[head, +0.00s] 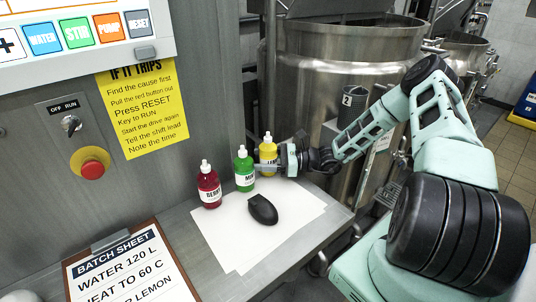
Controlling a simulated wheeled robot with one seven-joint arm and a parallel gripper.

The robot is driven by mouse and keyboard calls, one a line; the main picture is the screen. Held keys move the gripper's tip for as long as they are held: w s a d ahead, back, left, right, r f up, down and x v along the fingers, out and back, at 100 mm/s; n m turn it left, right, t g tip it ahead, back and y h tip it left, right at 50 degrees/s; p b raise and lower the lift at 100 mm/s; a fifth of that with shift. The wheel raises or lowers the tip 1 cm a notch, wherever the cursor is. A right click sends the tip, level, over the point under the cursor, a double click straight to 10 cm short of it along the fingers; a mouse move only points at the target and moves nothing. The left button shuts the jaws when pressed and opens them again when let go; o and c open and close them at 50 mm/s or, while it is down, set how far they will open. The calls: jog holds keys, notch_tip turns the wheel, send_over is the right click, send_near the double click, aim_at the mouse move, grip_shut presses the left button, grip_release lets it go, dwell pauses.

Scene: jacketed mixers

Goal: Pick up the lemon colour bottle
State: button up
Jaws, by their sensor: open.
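The lemon bottle (268,150) is yellow with a white cap and a dark-lettered label. It stands upright at the back right of a row of bottles on the shelf. My gripper (282,161) is at its right side, pointing left, with its fingers at the height of the bottle's body. The gripper is open. It partly hides the bottle's right side and label. I cannot tell whether the fingers touch the bottle or how far they reach around it.
A green bottle (244,170) stands just left of the lemon bottle, and a red bottle (209,186) further left. A black object (262,210) lies on white paper (240,245). A clipboard (128,268) lies at the front left. A steel mixer (335,65) stands behind.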

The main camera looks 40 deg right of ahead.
jog(key=shift+c, duration=0.3)
jog(key=c, duration=0.8)
jog(key=shift+c, duration=0.2)
jog(key=shift+r, duration=0.15)
